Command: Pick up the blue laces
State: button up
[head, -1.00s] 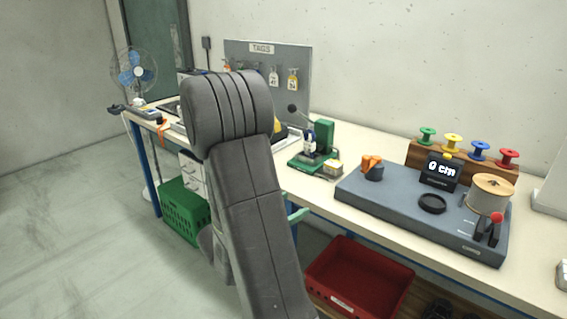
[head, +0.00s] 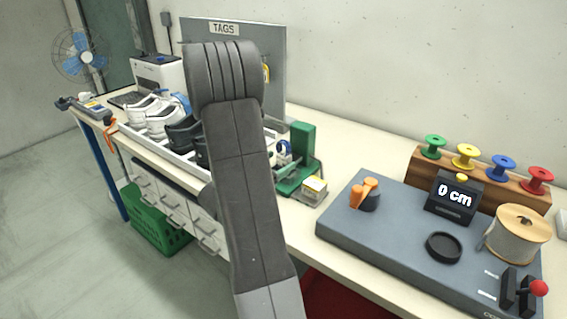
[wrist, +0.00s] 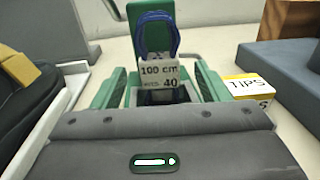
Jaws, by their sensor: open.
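The blue laces (wrist: 148,36) hang as a looped bundle on a green stand (wrist: 139,10) in the wrist view. A white tag (wrist: 160,75) reading "100 cm" and "40" sits in front of the bundle's lower part. In the head view the laces (head: 283,148) show small beside the green stand (head: 303,146), just right of my arm. My gripper (wrist: 160,72) is open, its green fingers apart on either side of the tag and laces. No hold on the laces shows.
A yellow-and-white TIPS box (wrist: 248,88) stands right of my gripper. A grey machine (head: 400,235) with a "0 cm" display lies farther right. A white rack (head: 150,144) of shoes stands left. A tag board (head: 273,60) stands behind.

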aim_at(281, 159)
jog(key=x, duration=0.3)
jog(key=shift+w+d, duration=0.1)
jog(key=c, duration=1.1)
